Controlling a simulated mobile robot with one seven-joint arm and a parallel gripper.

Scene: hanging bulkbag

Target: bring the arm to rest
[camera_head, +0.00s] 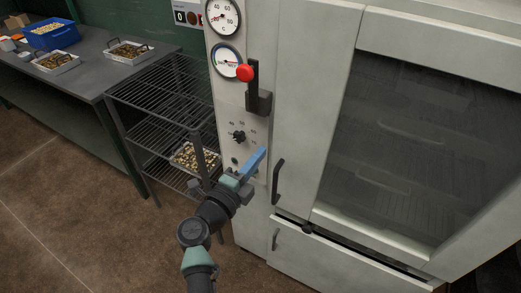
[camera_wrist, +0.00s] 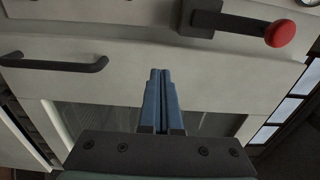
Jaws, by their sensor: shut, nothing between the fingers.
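My gripper (camera_head: 262,153) has blue fingers and is shut and empty in front of the pale oven-like cabinet, by the lower part of its control panel. In the wrist view, its two blue fingers (camera_wrist: 160,74) lie side by side, pointing at the cabinet front. My arm reaches up from the bottom of the head view and is bent. I cannot tell how wide the gap between the fingertips and the cabinet is.
The cabinet (camera_head: 290,100) has a black lever with a red knob (camera_head: 245,73), a dark door handle (camera_head: 278,182) and a large window. A wire rack (camera_head: 150,97) stands left of it, holding a tray (camera_head: 190,158). A grey table (camera_head: 85,75) bears trays and a blue crate (camera_head: 50,38). The floor at lower left is clear.

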